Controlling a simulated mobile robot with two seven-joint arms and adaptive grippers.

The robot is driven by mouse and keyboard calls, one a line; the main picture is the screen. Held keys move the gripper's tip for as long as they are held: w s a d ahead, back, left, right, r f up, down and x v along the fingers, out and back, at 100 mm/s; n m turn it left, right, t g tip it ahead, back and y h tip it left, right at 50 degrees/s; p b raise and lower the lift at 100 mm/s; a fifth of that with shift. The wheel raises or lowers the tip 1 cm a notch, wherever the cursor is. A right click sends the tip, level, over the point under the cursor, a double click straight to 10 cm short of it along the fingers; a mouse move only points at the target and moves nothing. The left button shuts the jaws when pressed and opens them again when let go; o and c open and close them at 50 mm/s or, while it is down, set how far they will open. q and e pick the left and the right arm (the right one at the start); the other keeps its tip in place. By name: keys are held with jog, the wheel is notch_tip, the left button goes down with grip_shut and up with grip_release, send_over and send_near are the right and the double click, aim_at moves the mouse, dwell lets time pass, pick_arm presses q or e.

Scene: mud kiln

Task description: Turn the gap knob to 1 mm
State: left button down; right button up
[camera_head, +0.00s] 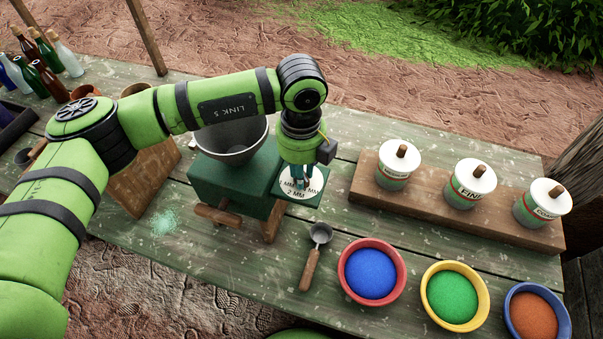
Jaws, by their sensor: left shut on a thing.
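The green grinder (228,184) stands on the table with a grey hopper bowl (232,141) on top. A white dial (297,193) with 1 MM and 2 MM marks sits on its right side, on a green plate. My left gripper (301,178) points down over the dial and is shut at its middle, where the gap knob is. The fingers and wrist hide the knob, so its pointing direction cannot be told. Part of the dial's lettering is also covered. My right gripper is not in view.
A scoop (314,254) lies in front of the grinder. Bowls of blue (370,272), green (454,297) and orange (537,314) powder stand at the front right. Lidded jars (471,185) stand on a wooden board (427,210). Bottles (42,62) stand at the far left.

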pick_arm(q)
jog(key=m+b, duration=0.3)
jog(key=b, duration=0.1)
jog(key=m+b, duration=0.4)
jog(key=b, duration=0.1)
jog(key=m+b, duration=0.3)
jog(key=b, duration=0.2)
jog(key=shift+w+a+f+m, duration=0.25)
jog(key=shift+a+m, duration=0.1)
jog(key=shift+m, duration=0.05)
jog(key=m+b, duration=0.2)
jog(key=m, duration=0.1)
jog(key=shift+w+a+r, duration=0.1)
jog(key=shift+w+r, duration=0.05)
jog(key=shift+w+r+m+b, duration=0.1)
jog(key=shift+m+b, duration=0.75)
jog(key=shift+m, duration=1.05)
jog(key=c, duration=1.1)
grip_release()
notch_tip(320, 180, up, 12)
